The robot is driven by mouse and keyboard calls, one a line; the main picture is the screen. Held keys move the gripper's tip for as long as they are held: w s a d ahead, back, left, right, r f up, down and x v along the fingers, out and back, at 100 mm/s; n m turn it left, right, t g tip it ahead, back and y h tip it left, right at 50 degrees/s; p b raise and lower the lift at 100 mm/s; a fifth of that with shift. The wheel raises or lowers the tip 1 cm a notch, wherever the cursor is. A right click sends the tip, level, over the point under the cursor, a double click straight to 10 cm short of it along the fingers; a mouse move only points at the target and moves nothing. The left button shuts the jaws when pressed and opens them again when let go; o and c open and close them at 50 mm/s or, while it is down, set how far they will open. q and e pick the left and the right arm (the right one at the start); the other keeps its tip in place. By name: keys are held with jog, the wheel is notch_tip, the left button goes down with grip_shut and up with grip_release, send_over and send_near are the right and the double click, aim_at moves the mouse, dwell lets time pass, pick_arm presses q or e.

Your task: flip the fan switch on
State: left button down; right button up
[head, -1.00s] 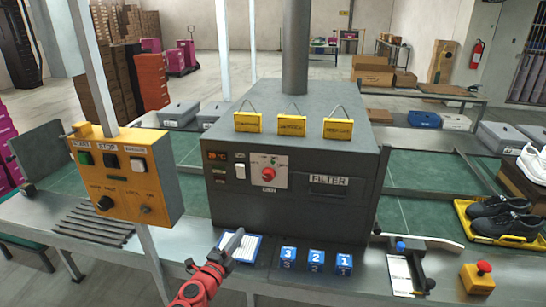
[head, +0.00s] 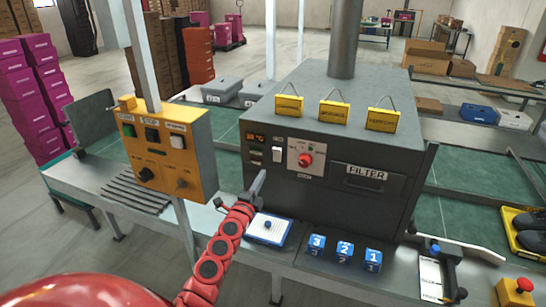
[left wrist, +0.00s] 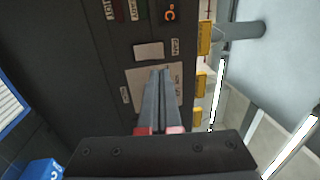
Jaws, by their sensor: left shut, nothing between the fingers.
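The dark grey machine box (head: 400,211) stands on the bench, with a control panel on its front. A white rocker switch (head: 277,154) sits left of a red knob (head: 305,160); its small label is too blurred to read in the head view. The switch also shows in the left wrist view (left wrist: 148,50), just beyond my fingertips. My left gripper (head: 262,174) is shut and empty, in front of the panel, below and left of the switch. In the left wrist view its fingers (left wrist: 159,72) cover part of the knob plate. I cannot tell contact. My right gripper is out of view.
A yellow control box (head: 165,145) stands left of the machine. Numbered blue blocks (head: 344,253) and a blue-edged white board (head: 268,229) lie on the bench in front. Yellow tags (head: 334,111) stand on top. A red-button box (head: 515,292) is at right.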

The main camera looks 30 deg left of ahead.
aim_at(276, 151)
pick_arm(q)
jog(key=b+x, duration=0.1)
jog(key=x, duration=0.9)
jog(key=shift+w, duration=0.3)
jog(key=p, duration=0.1)
jog(key=r+p, duration=0.1)
jog(key=p, duration=0.1)
jog(key=shift+w+r, duration=0.1)
jog(key=shift+w, duration=0.15)
jog(key=shift+f+b, duration=0.35)
jog(key=shift+f, duration=0.1)
jog(key=shift+g, duration=0.3)
